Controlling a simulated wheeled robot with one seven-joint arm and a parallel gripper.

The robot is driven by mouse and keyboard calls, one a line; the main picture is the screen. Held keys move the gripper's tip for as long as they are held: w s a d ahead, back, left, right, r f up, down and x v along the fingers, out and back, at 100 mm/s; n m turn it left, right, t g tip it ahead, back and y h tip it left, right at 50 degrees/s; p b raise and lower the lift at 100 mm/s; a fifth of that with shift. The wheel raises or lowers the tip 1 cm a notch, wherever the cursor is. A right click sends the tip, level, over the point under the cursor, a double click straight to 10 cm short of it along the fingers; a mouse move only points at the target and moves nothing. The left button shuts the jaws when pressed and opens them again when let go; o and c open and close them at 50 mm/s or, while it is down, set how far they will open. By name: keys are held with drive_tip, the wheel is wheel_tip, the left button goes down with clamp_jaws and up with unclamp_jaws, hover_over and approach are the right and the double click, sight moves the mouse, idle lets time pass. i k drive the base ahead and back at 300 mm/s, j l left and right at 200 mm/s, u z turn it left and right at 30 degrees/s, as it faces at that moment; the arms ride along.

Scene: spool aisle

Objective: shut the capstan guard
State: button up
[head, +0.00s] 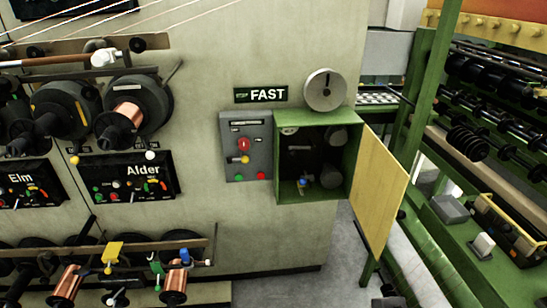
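The capstan guard (379,190) is a yellow panel at the right edge of a green box (311,197) on the pale machine wall. It stands swung open, out to the right, and the front of the box is uncovered. Inside the dark box are grey rounded parts (331,176) and a small blue-tipped knob (302,183). My gripper does not show in the head view.
A round grey disc (325,90) is above. Copper spools (126,115) stick out at left. Green machinery (480,205) stands at right, beside grey floor (285,292).

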sight(379, 183)
drive_tip(key=i+l, duration=0.25)
drive_tip(key=i, duration=0.15)
drive_tip(key=i+l+u, duration=0.1)
drive_tip(key=i+l, duration=0.15)
drive_tip(key=i, duration=0.15)
